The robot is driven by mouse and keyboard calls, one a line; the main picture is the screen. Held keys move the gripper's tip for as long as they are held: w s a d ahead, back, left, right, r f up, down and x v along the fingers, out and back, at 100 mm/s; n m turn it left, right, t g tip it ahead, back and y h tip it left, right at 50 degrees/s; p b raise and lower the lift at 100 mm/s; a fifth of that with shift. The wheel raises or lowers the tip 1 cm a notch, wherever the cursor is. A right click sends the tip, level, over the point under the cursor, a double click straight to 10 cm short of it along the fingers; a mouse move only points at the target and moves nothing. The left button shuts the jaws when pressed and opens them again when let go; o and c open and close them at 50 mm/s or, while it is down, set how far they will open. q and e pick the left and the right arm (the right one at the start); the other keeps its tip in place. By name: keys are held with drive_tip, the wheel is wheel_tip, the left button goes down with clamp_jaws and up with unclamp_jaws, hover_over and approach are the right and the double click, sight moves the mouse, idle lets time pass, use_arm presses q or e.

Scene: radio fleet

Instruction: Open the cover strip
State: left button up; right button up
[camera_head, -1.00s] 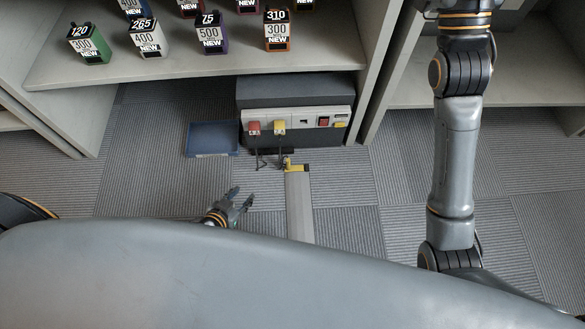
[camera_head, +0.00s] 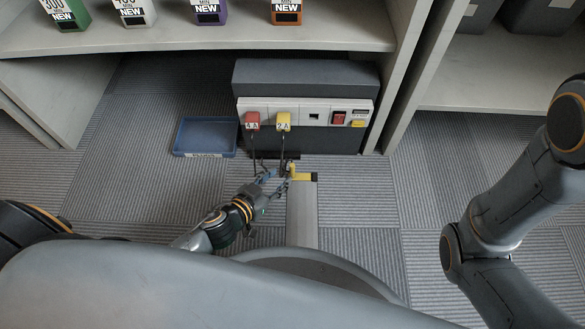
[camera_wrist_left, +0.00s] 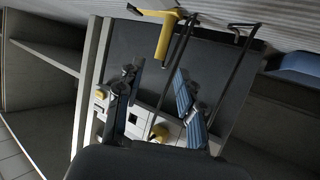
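The cover strip (camera_head: 302,218) is a long grey strip on the carpeted floor. A yellow piece (camera_head: 292,170) stands up at its far end beside a yellow-and-black end mark (camera_head: 305,177). My left gripper (camera_head: 277,180) is just left of the yellow piece, low near the floor. In the left wrist view, its fingers (camera_wrist_left: 155,76) are spread with nothing between them, and the yellow handle (camera_wrist_left: 170,36) shows beyond the tips. I cannot tell whether they touch it. My right arm is at the right, with its gripper out of view.
A grey unit (camera_head: 300,80) stands behind the strip, with a red plug (camera_head: 252,121) and a yellow plug (camera_head: 283,121) on its front. Black cables hang from the plugs near my left gripper. A blue tray (camera_head: 205,155) lies left. Shelving (camera_head: 190,38) is above.

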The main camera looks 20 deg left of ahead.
sight(291, 168)
use_arm(q)
drive_tip(key=b+x, duration=0.2)
drive_tip(key=x, duration=0.6)
drive_tip(key=shift+f, duration=0.1)
clamp_jaws()
